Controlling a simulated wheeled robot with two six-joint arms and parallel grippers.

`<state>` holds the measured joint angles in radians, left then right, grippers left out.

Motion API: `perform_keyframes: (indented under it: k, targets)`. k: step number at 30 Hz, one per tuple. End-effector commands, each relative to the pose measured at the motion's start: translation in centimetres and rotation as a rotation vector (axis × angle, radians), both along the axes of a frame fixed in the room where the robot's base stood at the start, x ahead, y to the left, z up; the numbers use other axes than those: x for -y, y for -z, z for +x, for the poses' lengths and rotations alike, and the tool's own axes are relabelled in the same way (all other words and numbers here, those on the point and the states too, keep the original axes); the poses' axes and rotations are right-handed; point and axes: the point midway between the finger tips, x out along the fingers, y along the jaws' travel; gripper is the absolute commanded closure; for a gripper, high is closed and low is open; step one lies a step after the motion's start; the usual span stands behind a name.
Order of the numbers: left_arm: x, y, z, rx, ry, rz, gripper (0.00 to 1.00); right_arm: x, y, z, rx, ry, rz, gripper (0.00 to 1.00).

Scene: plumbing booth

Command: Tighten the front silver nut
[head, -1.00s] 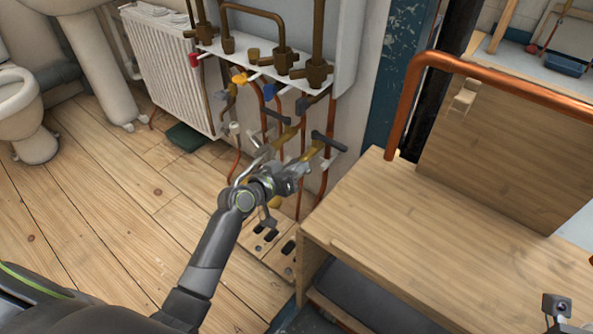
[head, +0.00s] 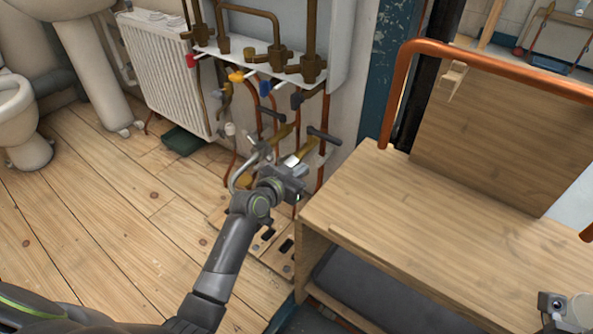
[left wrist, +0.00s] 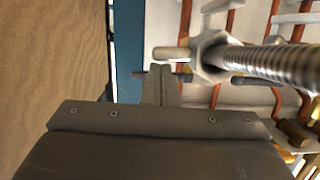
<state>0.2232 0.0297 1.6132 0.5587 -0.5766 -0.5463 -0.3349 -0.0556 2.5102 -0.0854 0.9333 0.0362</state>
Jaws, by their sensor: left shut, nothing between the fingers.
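A silver hex nut (left wrist: 209,56) shows in the left wrist view, at the end of a ribbed silver hose (left wrist: 270,63) that runs off to the right. A short pale stub sticks out of the nut's left side. My left gripper (left wrist: 161,78) is shut and empty, its fingers just below and left of the nut in that picture. I cannot tell whether they touch the stub. In the head view my left gripper (head: 297,164) is among the lower pipes and valves, and its arm hides part of them. My right gripper's fingers are out of view.
A wooden bench (head: 440,215) stands close to the right of my left arm. Dark-handled valves (head: 323,135) and copper pipes crowd around the gripper. A brass pipe manifold (head: 270,58) is above. A radiator (head: 160,70) stands left, with open wooden floor (head: 100,215) in front.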

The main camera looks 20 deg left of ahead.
Motion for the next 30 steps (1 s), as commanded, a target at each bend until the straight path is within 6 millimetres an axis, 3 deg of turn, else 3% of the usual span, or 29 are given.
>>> perform_keyframes:
  k: [18, 30]
  targets:
    - [0.6, 3.1, -0.3, 0.170, 0.000, 0.467, 1.00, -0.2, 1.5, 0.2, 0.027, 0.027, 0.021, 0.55]
    - [0.5, 3.7, -0.2, 0.167, 0.000, 0.462, 1.00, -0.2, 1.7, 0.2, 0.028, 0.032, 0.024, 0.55]
